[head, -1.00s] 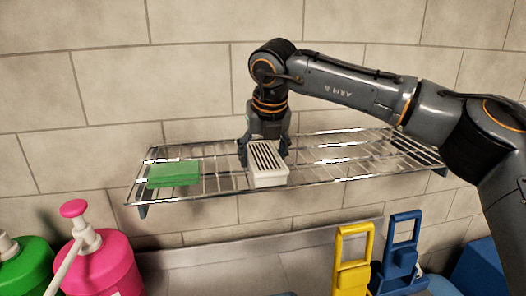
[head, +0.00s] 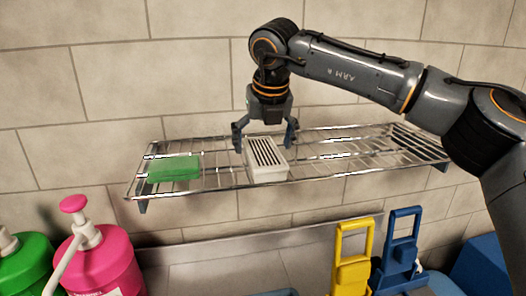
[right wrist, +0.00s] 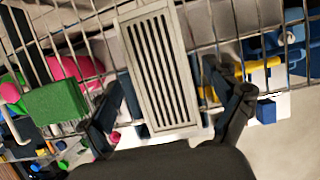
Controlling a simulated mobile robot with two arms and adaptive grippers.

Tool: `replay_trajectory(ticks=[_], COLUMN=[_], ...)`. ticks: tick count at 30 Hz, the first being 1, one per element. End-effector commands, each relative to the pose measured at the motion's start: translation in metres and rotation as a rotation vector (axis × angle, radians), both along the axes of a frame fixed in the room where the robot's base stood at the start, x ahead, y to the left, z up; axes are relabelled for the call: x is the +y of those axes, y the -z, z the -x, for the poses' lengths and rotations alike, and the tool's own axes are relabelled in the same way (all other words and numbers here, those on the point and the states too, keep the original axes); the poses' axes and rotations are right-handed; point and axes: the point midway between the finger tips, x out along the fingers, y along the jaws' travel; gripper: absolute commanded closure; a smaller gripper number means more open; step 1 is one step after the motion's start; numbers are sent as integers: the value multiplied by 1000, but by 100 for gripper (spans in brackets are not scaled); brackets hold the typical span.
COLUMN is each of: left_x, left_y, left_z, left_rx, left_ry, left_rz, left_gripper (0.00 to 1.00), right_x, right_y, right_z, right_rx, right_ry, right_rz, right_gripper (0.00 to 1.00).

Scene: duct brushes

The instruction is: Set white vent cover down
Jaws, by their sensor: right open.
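The white vent cover (head: 267,160) is a white slotted box lying on the wire shelf (head: 222,182), left of its middle. It also shows large in the right wrist view (right wrist: 157,70), between the two fingers. My right gripper (head: 265,140) is open just above and behind the vent cover, one finger on each side of it. In the right wrist view the fingers (right wrist: 170,100) stand apart from its sides. My left gripper is not in view.
A green block (head: 174,168) lies on the shelf left of the vent cover. Below stand a pink pump bottle (head: 103,265), a green bottle (head: 27,268), and yellow (head: 352,272) and blue (head: 398,262) handled items.

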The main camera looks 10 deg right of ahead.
Motion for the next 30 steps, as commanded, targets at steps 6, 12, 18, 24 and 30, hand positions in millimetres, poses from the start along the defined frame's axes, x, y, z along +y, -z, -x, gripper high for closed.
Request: replay_trajectory(ticks=[6, 12, 18, 24, 30], left_x=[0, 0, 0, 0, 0], left_y=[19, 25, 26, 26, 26], left_z=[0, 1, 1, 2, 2], left_rx=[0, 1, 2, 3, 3], left_ry=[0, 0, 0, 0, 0], left_rz=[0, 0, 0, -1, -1], left_gripper=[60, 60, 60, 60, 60], right_x=[1, 1, 1, 0, 0], right_y=[-43, -76, -91, -93, -92], right_z=[19, 33, 39, 39, 39], right_rx=[-4, -1, 2, 2, 1], right_ry=[-1, 0, -1, -1, -1], right_rz=[-2, 0, 0, 0, 0], right_gripper=[10, 10, 10, 10, 10])
